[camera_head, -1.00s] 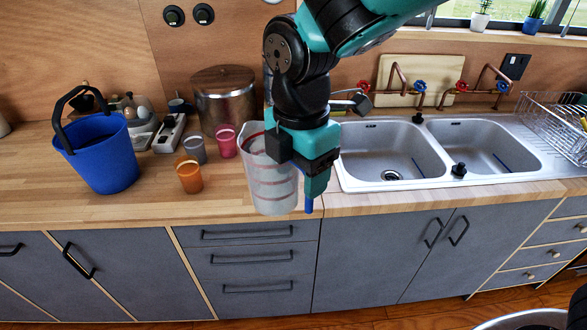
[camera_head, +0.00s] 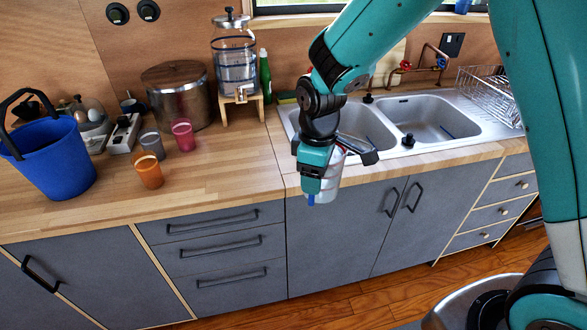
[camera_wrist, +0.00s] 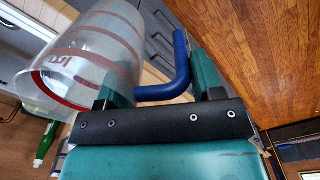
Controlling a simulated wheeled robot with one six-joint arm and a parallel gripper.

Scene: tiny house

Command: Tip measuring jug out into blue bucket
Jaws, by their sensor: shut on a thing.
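The measuring jug (camera_head: 326,183) is a clear, translucent jug with red markings and a blue handle. My gripper (camera_head: 313,190) is shut on its handle and holds it in front of the counter edge, by the sink. In the wrist view the jug (camera_wrist: 88,55) is at the left, its red-lined rim towards the camera. Its blue handle (camera_wrist: 175,75) lies between my fingers (camera_wrist: 160,85). I cannot tell what is in the jug. The blue bucket (camera_head: 52,160) stands upright on the counter at the far left, its dark handle raised, well apart from my gripper.
Orange (camera_head: 148,171), grey (camera_head: 152,144) and pink (camera_head: 183,135) cups stand between bucket and jug. Behind them are a metal pot (camera_head: 178,97) and a glass dispenser (camera_head: 235,60). A double sink (camera_head: 425,118) is at the right. The front counter is clear.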

